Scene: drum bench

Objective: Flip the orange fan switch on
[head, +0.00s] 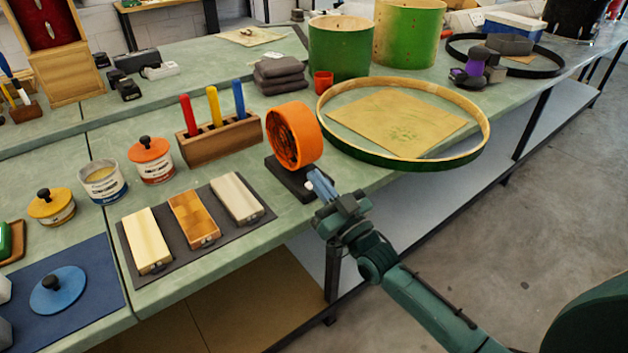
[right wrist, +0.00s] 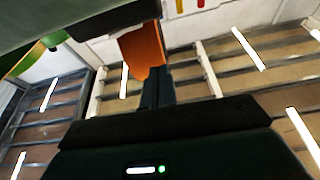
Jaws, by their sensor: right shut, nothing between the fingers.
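The orange fan (head: 294,136) stands on a dark base (head: 291,181) near the front edge of the bench. Its switch is not clearly visible; my gripper is in front of that side of the base. My right gripper (head: 322,186) is shut and empty, with its fingertips close to the right front of the fan's base. I cannot tell whether they touch. In the right wrist view the shut fingers (right wrist: 157,88) point at the orange fan (right wrist: 142,55). My left gripper is not in view.
A wooden hoop (head: 478,152) lies right of the fan over a tan sheet. A wooden block (head: 219,139) with coloured handles stands to the left. A dark mat (head: 162,258) with wooden blocks lies front left. Green drum shells (head: 340,50) stand behind.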

